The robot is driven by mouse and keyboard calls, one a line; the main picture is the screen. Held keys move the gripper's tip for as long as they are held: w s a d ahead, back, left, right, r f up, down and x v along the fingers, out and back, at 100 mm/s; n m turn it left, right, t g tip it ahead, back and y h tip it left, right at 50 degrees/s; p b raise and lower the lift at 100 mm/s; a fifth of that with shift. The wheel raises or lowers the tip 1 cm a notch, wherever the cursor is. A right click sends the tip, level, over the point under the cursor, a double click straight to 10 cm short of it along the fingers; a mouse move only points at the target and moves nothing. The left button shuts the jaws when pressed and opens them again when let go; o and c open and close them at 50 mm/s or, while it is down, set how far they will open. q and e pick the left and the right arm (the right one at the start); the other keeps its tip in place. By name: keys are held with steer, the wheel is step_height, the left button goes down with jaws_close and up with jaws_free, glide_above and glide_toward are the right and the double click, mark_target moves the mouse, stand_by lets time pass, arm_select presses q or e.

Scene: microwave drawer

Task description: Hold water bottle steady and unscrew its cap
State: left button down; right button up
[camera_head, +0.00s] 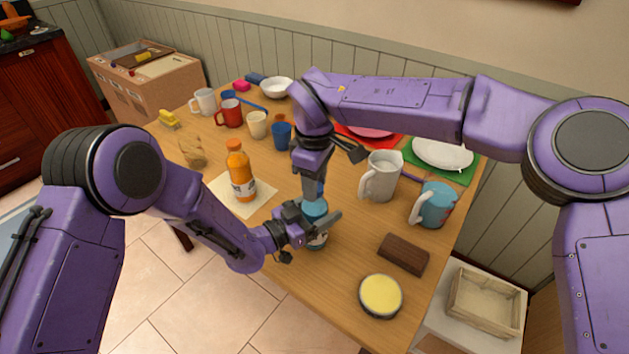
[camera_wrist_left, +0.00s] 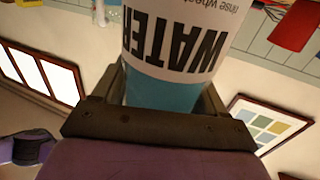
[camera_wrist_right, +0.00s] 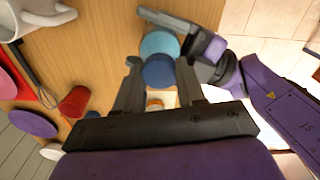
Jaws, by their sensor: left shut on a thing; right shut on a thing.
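The water bottle (camera_head: 315,209) stands upright on the table, teal with a white label. Its label, reading "WATER", fills the left wrist view (camera_wrist_left: 172,45) upside down. My left gripper (camera_head: 316,228) is shut around the bottle's body from the left. My right gripper (camera_head: 313,188) points down from above the bottle. In the right wrist view the blue cap (camera_wrist_right: 159,71) sits between the right fingertips, which are shut on it. The bottle's teal top (camera_wrist_right: 160,43) shows beside the cap. In the head view the cap is mostly hidden by the right gripper.
An orange juice bottle (camera_head: 241,172) stands left on a pale mat (camera_head: 266,192). A white pitcher (camera_head: 381,176), a blue mug (camera_head: 433,205), a brown block (camera_head: 403,254) and a yellow-topped round tin (camera_head: 380,296) are to the right. Several cups stand behind. The front table edge is near.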

steer(key=n, duration=0.6)
steer(key=shift+w, duration=0.1)
steer(key=n, duration=0.3)
steer(key=shift+n, duration=0.3)
steer(key=n, duration=0.6)
steer(key=shift+r, duration=0.1)
steer(key=n, duration=1.2)
steer(key=shift+n, duration=0.4)
steer(key=n, duration=1.8)
steer(key=shift+r, duration=0.1)
steer(key=n, duration=0.5)
steer(key=shift+r, duration=1.1)
